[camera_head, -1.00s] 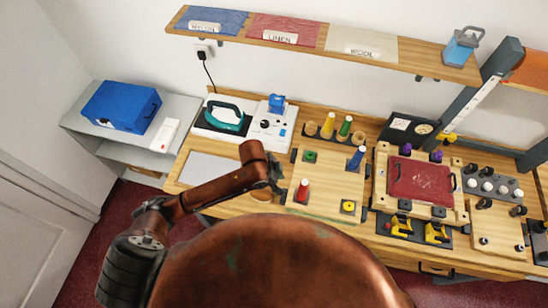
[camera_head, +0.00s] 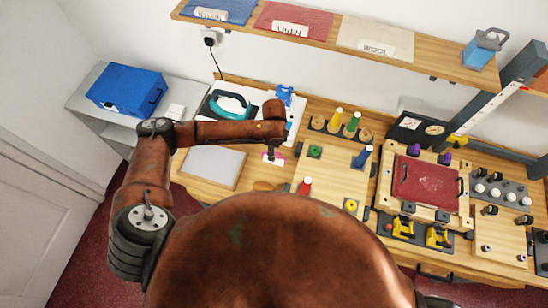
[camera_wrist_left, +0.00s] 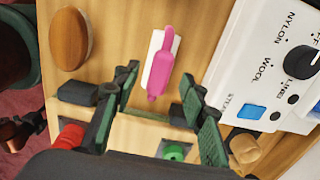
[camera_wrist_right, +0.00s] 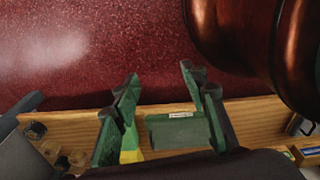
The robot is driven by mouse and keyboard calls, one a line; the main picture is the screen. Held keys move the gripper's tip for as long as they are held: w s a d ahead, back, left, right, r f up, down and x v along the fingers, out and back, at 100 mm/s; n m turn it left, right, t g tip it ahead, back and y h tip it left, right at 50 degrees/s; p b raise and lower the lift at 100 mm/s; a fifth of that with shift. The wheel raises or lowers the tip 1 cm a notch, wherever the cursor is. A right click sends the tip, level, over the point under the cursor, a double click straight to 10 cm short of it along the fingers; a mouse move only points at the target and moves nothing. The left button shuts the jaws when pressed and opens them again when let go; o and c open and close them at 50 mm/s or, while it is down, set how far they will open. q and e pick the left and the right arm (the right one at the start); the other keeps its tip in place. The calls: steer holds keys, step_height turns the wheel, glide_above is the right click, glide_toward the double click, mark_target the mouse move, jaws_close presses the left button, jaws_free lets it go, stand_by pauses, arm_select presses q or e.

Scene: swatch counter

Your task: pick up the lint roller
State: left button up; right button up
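The lint roller (camera_wrist_left: 160,62), a white roller with a pink handle, lies on the wooden counter in the left wrist view. In the head view only a small pink and white part of it (camera_head: 272,161) shows below my left gripper (camera_head: 274,150). In the left wrist view my left gripper (camera_wrist_left: 160,80) is open, its two green-grey fingers on either side of the pink handle end, with gaps between. I cannot tell how far above the counter they are. In the right wrist view my right gripper (camera_wrist_right: 160,78) is open over the red floor and counter edge.
A white control box (camera_wrist_left: 280,70) stands close to the right of the roller in the left wrist view. A wooden oval piece (camera_wrist_left: 70,38) lies left. A board with colored pegs (camera_head: 328,180), a grey panel (camera_head: 213,166) and an iron (camera_head: 233,104) are nearby.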

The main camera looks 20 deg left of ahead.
arm_select(q)
steer(key=shift+f, duration=1.25)
steer(key=shift+c, duration=0.6)
jaws_close()
